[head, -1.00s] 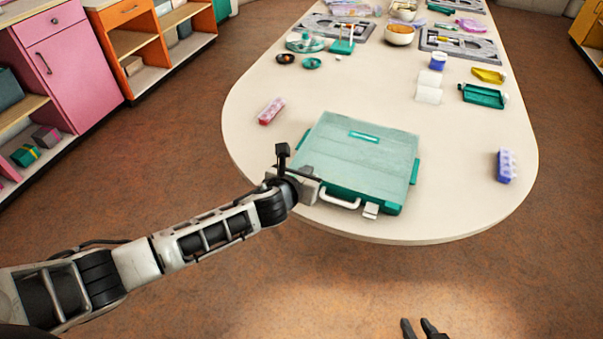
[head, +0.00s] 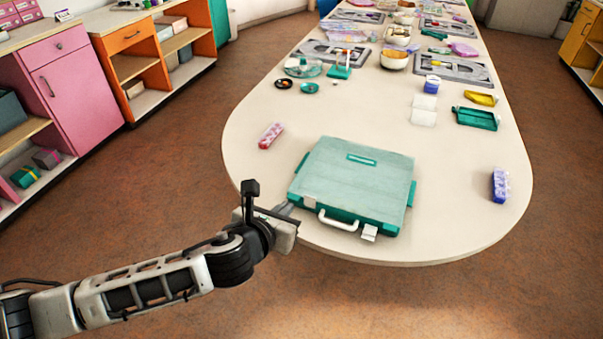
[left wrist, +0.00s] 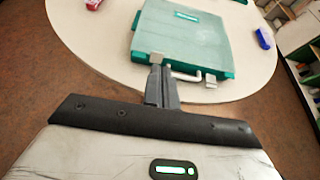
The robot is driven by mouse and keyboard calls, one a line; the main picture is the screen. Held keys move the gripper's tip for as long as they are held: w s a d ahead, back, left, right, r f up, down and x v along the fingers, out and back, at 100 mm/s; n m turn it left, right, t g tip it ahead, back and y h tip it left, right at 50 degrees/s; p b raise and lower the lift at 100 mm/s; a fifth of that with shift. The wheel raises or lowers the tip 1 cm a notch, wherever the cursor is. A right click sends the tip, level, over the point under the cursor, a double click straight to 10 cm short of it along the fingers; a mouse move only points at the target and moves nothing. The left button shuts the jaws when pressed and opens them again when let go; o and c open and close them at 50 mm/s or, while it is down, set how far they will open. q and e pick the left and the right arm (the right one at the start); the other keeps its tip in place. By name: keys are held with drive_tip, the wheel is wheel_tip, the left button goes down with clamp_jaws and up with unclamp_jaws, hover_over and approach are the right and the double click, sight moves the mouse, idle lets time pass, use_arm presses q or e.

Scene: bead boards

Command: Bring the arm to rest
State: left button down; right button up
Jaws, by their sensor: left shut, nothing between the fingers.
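My left gripper (head: 287,209) is shut and empty. In the head view it is at the near left edge of the table, beside the near left corner of a closed green case. In the left wrist view the shut fingers (left wrist: 161,87) point toward the case (left wrist: 182,40) and overlap its near side in the picture; I cannot tell whether they touch. The case (head: 352,185) lies flat on the table, with a white handle (head: 338,221) and latches on its near side. My right gripper is not in view.
The pale table (head: 450,225) has a rounded near end. A red-pink box (head: 270,135) lies left of the case and a purple-blue one (head: 500,185) to the right. Green and yellow trays, bowls and grey boards stand farther back. Open floor surrounds the table's near end.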

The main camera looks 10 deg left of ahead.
use_arm(q)
drive_tip(key=s+d+f+n+g+h, duration=0.3)
drive_tip(key=s+f+n, duration=0.5)
drive_tip(key=n, duration=1)
drive_tip(key=s+a+f+n+y, duration=0.1)
drive_tip(key=s+a+f+n, duration=0.1)
drive_tip(key=s+n, duration=0.3)
drive_tip(key=s+a+f+n+y, duration=0.1)
drive_tip(key=s+n, duration=0.4)
drive_tip(key=n, duration=0.7)
wheel_tip(320, 180, down, 2)
drive_tip(key=shift+a+f, duration=0.2)
drive_tip(key=shift+a, duration=0.6)
